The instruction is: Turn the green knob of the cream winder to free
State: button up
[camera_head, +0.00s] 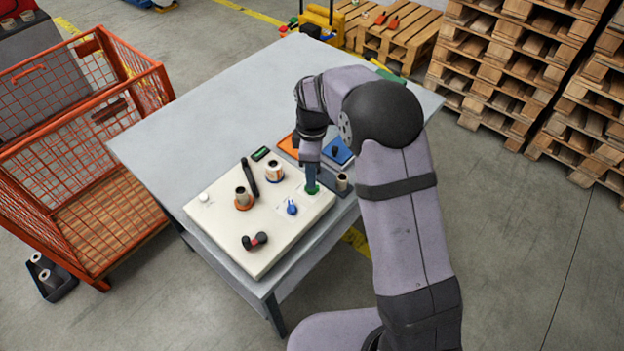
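The cream winder (222,228) is a flat cream panel at the front of the grey table. Its green knob (313,192) is near the panel's right edge, and only a bit of green shows under my gripper (312,186). My gripper points down at the knob, with its fingertips at or around it. I cannot tell whether the fingers are touching the knob or how far apart they are. The knob's pointer and the markings by it are hidden or too small to read. A blue knob (292,208) sits just left of and nearer than the green one.
The panel also bears a red-and-black handle (254,241), a spool core (242,197), a black bar (250,176), a label roll (275,171) and a white button (204,197). Orange and blue trays (338,152) lie behind my gripper. The table's left and far parts (220,110) are clear.

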jog(key=shift+f+p, duration=0.6)
jog(key=shift+f, duration=1.55)
grip_shut()
